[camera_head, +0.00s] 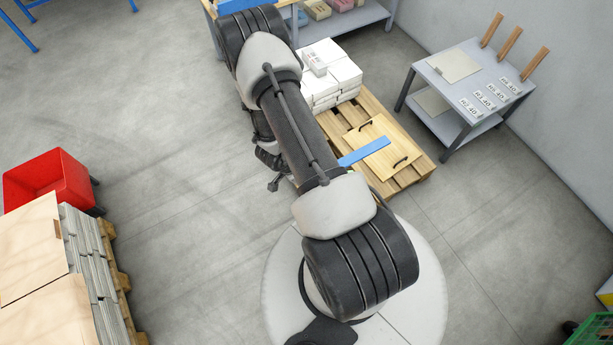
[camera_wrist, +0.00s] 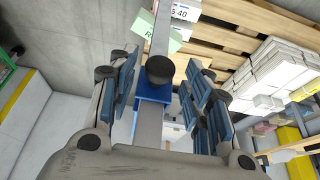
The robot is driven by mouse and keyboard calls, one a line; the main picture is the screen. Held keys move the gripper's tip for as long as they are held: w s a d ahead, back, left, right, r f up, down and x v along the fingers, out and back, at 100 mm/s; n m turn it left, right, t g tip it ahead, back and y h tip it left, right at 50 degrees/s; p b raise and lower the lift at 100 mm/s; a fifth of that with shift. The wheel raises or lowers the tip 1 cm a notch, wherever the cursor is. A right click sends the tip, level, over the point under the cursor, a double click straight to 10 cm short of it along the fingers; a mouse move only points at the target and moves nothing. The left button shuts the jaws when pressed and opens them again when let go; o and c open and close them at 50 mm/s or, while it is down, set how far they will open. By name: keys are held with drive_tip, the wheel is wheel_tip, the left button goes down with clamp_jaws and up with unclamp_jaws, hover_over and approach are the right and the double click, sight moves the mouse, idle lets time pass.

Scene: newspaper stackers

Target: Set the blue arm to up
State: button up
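In the wrist view, a grey bar with a round black knob (camera_wrist: 160,69) and a blue block (camera_wrist: 152,91) shows between the fingers of my gripper (camera_wrist: 162,88). The two fingers with blue-grey pads stand apart on either side, with gaps to the knob. Whether the blue block belongs to the blue arm I cannot tell. In the head view, a flat blue bar (camera_head: 364,152) juts out from behind my arm, over a wooden board. Its left end is hidden by my arm. My gripper is mostly hidden behind my arm in the head view.
A wooden pallet (camera_head: 416,178) carries white paper stacks (camera_head: 345,72) and a board with handles (camera_head: 378,160). A grey table (camera_head: 432,70) with label cards stands at the right. A red bin (camera_head: 50,178) is at the left.

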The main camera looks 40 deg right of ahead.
drive_tip(key=shift+f, duration=0.1)
drive_tip(key=v, duration=1.2)
drive_tip(key=shift+w, duration=0.1)
